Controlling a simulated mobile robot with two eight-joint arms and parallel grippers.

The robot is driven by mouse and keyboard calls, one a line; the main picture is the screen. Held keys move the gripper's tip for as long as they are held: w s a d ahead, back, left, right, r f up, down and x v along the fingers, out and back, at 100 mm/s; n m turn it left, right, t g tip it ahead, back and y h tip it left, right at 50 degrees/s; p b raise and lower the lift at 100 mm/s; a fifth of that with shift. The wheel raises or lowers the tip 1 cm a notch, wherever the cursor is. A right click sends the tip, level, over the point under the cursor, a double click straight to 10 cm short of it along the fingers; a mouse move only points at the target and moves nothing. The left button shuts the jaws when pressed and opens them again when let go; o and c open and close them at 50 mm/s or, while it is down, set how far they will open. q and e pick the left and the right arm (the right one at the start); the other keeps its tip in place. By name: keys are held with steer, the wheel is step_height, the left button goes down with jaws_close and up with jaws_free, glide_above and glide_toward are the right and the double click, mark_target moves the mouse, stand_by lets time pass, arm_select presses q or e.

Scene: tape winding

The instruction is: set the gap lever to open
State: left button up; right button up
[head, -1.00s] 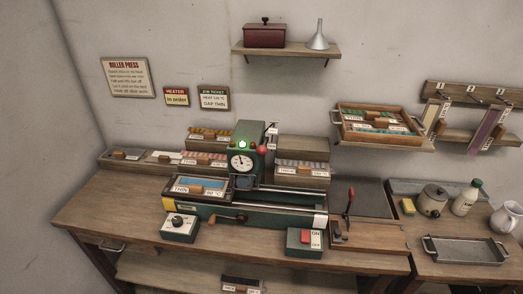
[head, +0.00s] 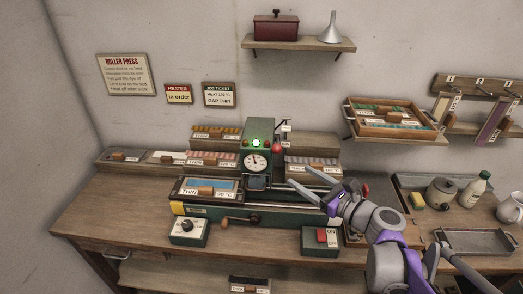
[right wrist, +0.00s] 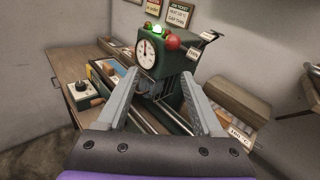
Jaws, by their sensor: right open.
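The green roller press (head: 258,141) stands on the bench with a round dial and a lit green lamp. The gap lever's red knob (head: 277,149) is at the press's right side, beside small white label plates (head: 286,127). In the right wrist view the red knob (right wrist: 173,43) is right of the dial, below the upper plate and near the lower one; the lever's shaft is mostly hidden. My right gripper (head: 299,176) is open and empty, below and right of the knob, with its fingers pointing toward the press. It touches nothing that I can make out. My left gripper is not in view.
Racks of coloured strips (head: 215,133) stand behind. A wall shelf (head: 300,44) is above. The bench's left front is clear.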

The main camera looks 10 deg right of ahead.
mark_target(280, 151)
steer(key=shift+m+t, duration=0.4)
steer(key=shift+m, duration=0.5)
steer(key=x, duration=0.3)
steer(key=d+r+x, duration=0.1)
steer(key=x, duration=0.3)
steer(key=p+x, duration=0.1)
steer(key=x, duration=0.3)
steer(key=shift+w+d+r, duration=0.2)
steer(key=shift+w+r, duration=0.05)
steer(key=shift+w, duration=0.25)
jaws_close()
